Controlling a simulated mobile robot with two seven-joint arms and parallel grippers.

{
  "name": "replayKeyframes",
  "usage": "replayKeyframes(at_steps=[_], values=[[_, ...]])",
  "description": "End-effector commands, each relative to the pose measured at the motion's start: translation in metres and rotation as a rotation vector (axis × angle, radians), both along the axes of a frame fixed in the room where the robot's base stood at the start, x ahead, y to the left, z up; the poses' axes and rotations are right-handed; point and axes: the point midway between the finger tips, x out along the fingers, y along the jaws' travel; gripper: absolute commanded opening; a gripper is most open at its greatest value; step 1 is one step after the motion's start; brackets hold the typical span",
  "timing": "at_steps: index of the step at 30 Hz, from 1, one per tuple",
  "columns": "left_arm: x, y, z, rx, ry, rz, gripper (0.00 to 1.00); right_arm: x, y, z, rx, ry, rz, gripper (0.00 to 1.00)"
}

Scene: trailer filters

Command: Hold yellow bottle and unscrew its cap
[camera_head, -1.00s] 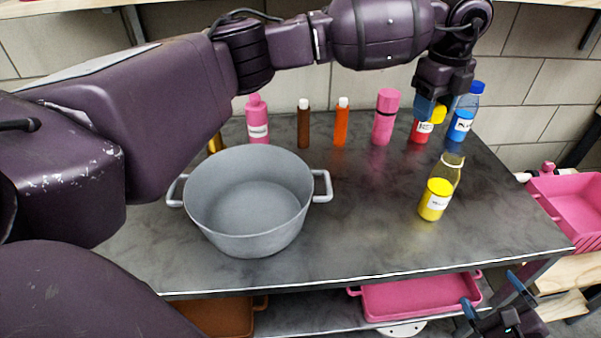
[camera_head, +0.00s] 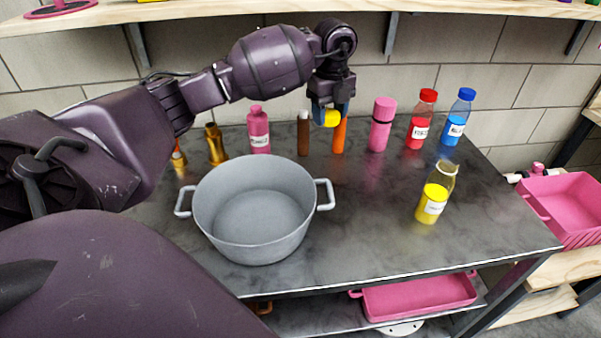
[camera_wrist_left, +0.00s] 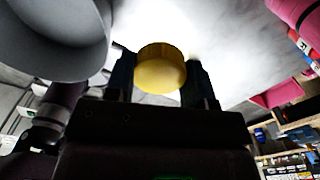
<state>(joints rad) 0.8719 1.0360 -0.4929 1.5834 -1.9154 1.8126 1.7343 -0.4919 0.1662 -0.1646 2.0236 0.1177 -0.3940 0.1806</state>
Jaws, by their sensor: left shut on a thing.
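The yellow bottle (camera_head: 434,203) stands upright on the dark table, right of centre. It has a clear upper part, yellow contents and a white label, and no cap shows on its open neck. My left gripper (camera_head: 331,110) is shut on a yellow cap (camera_head: 332,118), high over the back of the table and well to the left of the bottle. The left wrist view shows the cap (camera_wrist_left: 160,70) pinched between both fingers (camera_wrist_left: 161,82). My right gripper is not in view.
A grey pot (camera_head: 255,252) stands left of centre. Along the back are a pink bottle (camera_head: 259,132), brown and orange bottles, a pink flask (camera_head: 381,128), a red bottle (camera_head: 418,130) and a blue bottle (camera_head: 454,125). The table's front right is clear.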

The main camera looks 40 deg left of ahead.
Motion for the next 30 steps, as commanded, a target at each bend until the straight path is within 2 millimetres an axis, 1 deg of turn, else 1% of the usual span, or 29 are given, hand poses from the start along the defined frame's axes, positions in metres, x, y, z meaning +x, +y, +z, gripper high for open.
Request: replayKeyframes(at_steps=[1, 4, 8, 11, 24, 27, 30], values=[[-0.006, 0.011, 0.001, 0.001, 0.001, 0.007, 0.21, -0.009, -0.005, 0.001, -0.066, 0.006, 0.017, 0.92], [-0.013, 0.023, 0.001, 0.0, 0.002, 0.013, 0.21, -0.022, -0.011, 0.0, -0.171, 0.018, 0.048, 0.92], [-0.019, 0.032, -0.001, -0.001, 0.004, 0.017, 0.21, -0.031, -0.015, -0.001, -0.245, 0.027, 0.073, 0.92], [-0.02, 0.034, -0.012, -0.003, 0.007, 0.017, 0.21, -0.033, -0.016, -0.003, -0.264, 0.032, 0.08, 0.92], [-0.02, 0.033, -0.107, -0.003, 0.011, 0.018, 0.21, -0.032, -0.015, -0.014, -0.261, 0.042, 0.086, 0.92], [-0.02, 0.033, -0.124, -0.003, 0.009, 0.018, 0.21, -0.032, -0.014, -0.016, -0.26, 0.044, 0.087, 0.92], [-0.02, 0.033, -0.137, -0.002, 0.008, 0.018, 0.21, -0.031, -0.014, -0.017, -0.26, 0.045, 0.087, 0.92]])
